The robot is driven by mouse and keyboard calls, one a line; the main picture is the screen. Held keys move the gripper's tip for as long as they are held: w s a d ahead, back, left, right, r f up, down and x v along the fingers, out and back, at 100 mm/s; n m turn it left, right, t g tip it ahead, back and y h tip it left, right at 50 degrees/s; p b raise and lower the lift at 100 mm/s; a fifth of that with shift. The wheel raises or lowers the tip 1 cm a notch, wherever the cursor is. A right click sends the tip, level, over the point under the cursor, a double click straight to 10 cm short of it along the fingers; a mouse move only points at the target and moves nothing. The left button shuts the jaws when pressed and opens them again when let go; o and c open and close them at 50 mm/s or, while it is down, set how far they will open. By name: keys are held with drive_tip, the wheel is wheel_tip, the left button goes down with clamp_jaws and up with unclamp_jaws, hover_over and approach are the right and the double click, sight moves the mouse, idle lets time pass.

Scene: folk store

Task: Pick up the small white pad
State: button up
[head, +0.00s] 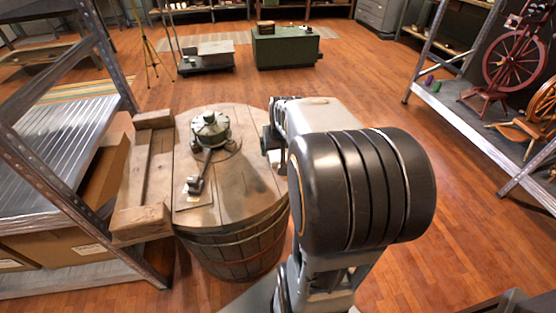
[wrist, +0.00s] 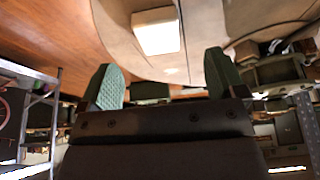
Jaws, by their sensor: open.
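The small white pad (wrist: 156,34) shows in the wrist view as a pale rectangular block with a tan side. It lies on the round wooden barrel top (wrist: 207,40), near the rim. My gripper (wrist: 163,78) is open, with its two green-grey padded fingers apart and nothing between them. The pad appears beyond the fingertips, roughly in line with the gap and not touching them. In the head view the barrel (head: 255,185) stands left of my arm.
A metal device with a lever (head: 208,132) stands on the barrel top. A wooden frame (head: 143,190) stands against the barrel's left side. A metal shelf (head: 55,150) is at the left, another with spinning wheels (head: 470,120) at the right. Open floor (head: 400,110) lies behind.

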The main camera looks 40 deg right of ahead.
sight(279, 157)
drive_tip(key=shift+b+x, duration=1.05)
drive_tip(key=shift+x, duration=2.45)
drive_tip(key=shift+d, duration=0.15)
drive_tip(key=shift+s, duration=0.1)
drive_tip(key=c, duration=1.1)
drive_tip(key=shift+o, duration=0.2)
drive_tip(key=shift+r, duration=0.15)
wheel_tip(279, 157, up, 4)
drive_tip(key=shift+f+p, duration=0.15)
drive_tip(key=shift+p, duration=0.75)
drive_tip(key=s+d+r+p, duration=0.1)
drive_tip(key=s+d+r, duration=0.2)
drive_tip(key=s, duration=0.3)
drive_tip(key=s+d+r+p, duration=0.1)
drive_tip(key=s+d+r, duration=0.3)
drive_tip(key=s+r, duration=0.2)
drive_tip(key=shift+p, duration=0.35)
